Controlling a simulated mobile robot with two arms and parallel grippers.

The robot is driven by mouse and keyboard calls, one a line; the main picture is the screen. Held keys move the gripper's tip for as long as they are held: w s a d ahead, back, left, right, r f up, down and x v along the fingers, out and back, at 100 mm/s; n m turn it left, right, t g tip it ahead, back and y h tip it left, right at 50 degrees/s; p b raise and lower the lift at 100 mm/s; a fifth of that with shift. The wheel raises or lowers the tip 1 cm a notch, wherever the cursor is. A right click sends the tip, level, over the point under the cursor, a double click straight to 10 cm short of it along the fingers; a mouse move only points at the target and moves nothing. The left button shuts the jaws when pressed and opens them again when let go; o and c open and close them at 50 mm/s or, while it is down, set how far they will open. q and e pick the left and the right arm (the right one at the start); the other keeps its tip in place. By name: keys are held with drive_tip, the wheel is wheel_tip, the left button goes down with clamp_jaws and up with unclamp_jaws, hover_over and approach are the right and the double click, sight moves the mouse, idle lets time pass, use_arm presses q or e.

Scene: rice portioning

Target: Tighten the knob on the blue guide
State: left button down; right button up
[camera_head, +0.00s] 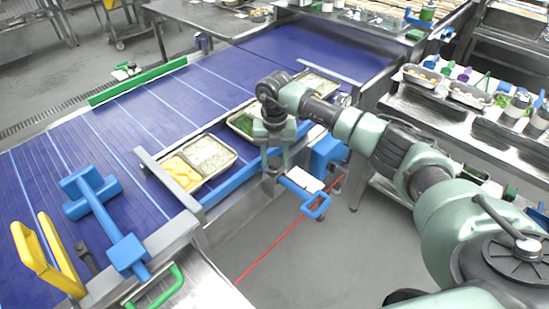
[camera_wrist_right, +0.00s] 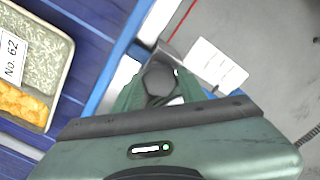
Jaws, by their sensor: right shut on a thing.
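The blue guide (camera_head: 235,178) is a long rail along the near edge of the purple conveyor; it also shows in the wrist view (camera_wrist_right: 122,45). A dark, rounded knob (camera_wrist_right: 158,78) sits just outside this rail. My right gripper (camera_head: 275,166) points down beside the rail. In the wrist view its two green fingers (camera_wrist_right: 160,88) stand on either side of the knob and are shut on it. The gripper hides the knob in the head view. My left gripper is not in view.
Food trays (camera_head: 200,157) lie on the belt close to the rail. A green rail (camera_head: 138,82) runs along the far edge. A blue T-shaped piece (camera_head: 95,200) and a yellow piece (camera_head: 45,255) stand at left. A white card (camera_head: 304,179) and blue handle (camera_head: 318,207) are near the gripper.

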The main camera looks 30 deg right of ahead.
drive_tip(key=m, duration=0.4)
drive_tip(key=shift+w+r+m, duration=0.1)
drive_tip(key=shift+m, duration=0.2)
drive_tip(key=m, duration=0.4)
drive_tip(key=shift+m+p, duration=0.4)
drive_tip(key=shift+d, duration=0.1)
drive_tip(key=o, duration=1.4)
drive_tip(key=shift+c, duration=0.2)
